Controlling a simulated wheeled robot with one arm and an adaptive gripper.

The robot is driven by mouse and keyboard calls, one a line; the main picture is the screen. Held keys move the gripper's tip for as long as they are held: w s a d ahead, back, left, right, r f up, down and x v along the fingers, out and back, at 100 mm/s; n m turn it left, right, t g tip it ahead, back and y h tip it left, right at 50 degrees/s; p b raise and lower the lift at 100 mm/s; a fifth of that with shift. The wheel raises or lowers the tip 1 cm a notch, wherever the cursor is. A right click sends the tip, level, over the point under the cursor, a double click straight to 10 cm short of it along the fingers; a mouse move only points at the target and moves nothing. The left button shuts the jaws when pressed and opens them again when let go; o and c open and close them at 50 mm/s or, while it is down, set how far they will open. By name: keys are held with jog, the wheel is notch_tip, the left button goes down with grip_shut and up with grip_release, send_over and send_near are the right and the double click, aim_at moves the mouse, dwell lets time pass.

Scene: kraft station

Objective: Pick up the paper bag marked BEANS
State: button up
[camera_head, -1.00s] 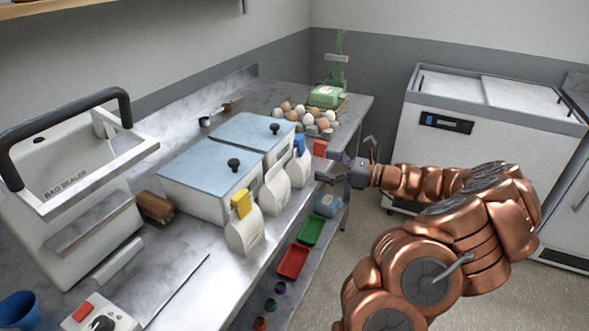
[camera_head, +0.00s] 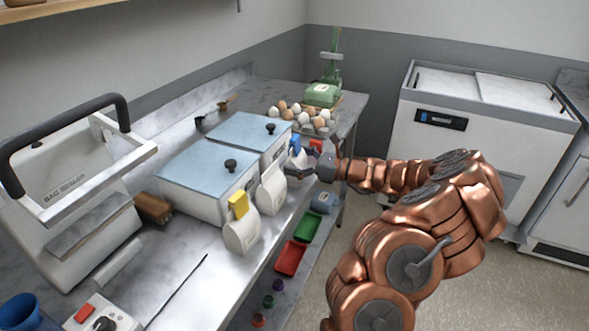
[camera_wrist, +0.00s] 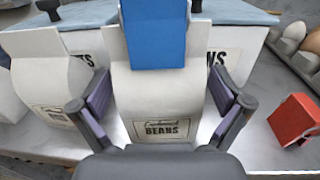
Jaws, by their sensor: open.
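The paper bag marked BEANS (camera_wrist: 154,105) stands upright in the middle of the wrist view, white with a blue clip (camera_wrist: 155,35) over its top. My gripper (camera_wrist: 162,120) is open, with one finger on each side of the bag. I cannot tell whether either finger touches it. In the head view the bag (camera_head: 297,161) is partly hidden by my gripper (camera_head: 303,167) at the counter's front edge.
A similar white bag (camera_wrist: 48,85) stands close on the left, and a yellow-clipped one (camera_head: 241,228) is nearer the sealer. A red object (camera_wrist: 294,119) lies to the right. Blue-lidded bins (camera_head: 205,170) stand behind. Eggs (camera_head: 303,118) sit beyond.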

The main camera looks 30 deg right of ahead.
aim_at(298, 150)
jog(key=c, duration=1.3)
jog(key=shift+r+b, duration=0.35)
jog(key=shift+r, duration=1.3)
jog(key=shift+s+r, duration=0.2)
jog(key=shift+s, duration=0.05)
jog(key=s+a+r+b, duration=0.1)
jog(key=s+a, duration=0.3)
jog(key=s, duration=1.1)
jog(key=shift+a+r+b, duration=0.2)
jog(key=shift+b, duration=0.6)
